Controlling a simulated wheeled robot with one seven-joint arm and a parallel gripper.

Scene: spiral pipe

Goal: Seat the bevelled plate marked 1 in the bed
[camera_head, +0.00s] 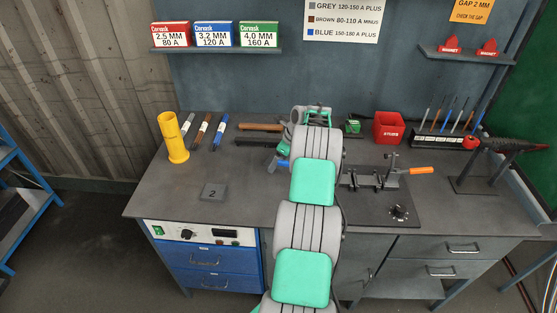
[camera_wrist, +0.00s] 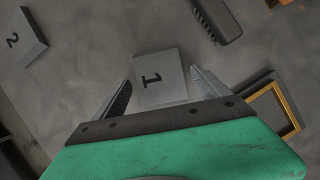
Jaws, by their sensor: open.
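The plate marked 1 (camera_wrist: 163,80) is a grey block lying on the bench in the wrist view. My gripper (camera_wrist: 161,78) is open, with one finger on each side of this plate. A narrow gap shows at each side; whether the fingers touch it lower down I cannot tell. In the head view my arm hides plate 1 and most of the gripper. The plate marked 2 (camera_head: 213,192) lies flat at the bench's left front and also shows in the wrist view (camera_wrist: 22,40). The bed appears to be the dark fixture (camera_head: 375,207) with posts and an orange-handled clamp, right of my arm.
A yellow tube (camera_head: 173,138) stands at the left beside several rods. A hammer (camera_head: 262,127) lies behind my arm. A red bin (camera_head: 389,127) and a rack of tools (camera_head: 443,142) stand at the back right. A yellow-framed item (camera_wrist: 276,105) lies right of the gripper.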

